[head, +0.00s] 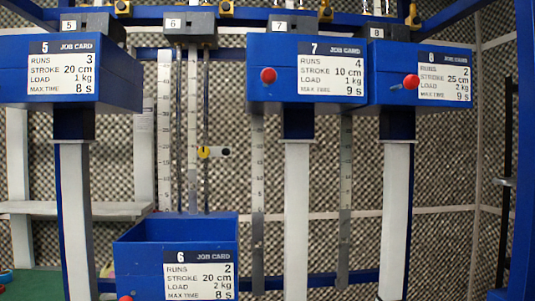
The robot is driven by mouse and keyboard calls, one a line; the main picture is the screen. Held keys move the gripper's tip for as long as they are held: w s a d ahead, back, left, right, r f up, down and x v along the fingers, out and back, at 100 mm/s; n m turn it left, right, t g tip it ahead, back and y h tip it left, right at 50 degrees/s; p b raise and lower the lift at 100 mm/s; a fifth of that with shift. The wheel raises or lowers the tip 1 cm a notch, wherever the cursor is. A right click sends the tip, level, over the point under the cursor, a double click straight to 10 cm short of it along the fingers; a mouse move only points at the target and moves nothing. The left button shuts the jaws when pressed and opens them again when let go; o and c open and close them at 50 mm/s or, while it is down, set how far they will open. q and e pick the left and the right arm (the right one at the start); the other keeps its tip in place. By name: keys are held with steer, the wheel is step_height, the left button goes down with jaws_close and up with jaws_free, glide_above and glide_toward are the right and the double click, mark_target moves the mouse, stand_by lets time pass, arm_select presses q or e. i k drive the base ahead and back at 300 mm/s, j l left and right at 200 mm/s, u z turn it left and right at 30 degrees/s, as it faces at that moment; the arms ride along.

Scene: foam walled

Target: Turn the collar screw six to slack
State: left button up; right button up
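Station 6 (173,23) is marked by a small "6" plate at the top. Thin dark rods and a ruled scale (193,110) run down from it. A red knob (125,298) is cut off at the bottom edge. Neither of my grippers is in view.
Blue boxes 5 (120,75), 7 (345,92) and 8 (390,90) hang higher, on both sides. Boxes 7 and 8 carry red knobs. White posts (297,210) stand below them. A pale shelf (70,208) is at left. Grey foam wall (440,180) lies behind.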

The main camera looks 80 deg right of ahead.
mark_target(203, 152)
steer(key=z, duration=2.25)
steer(key=j, duration=0.4)
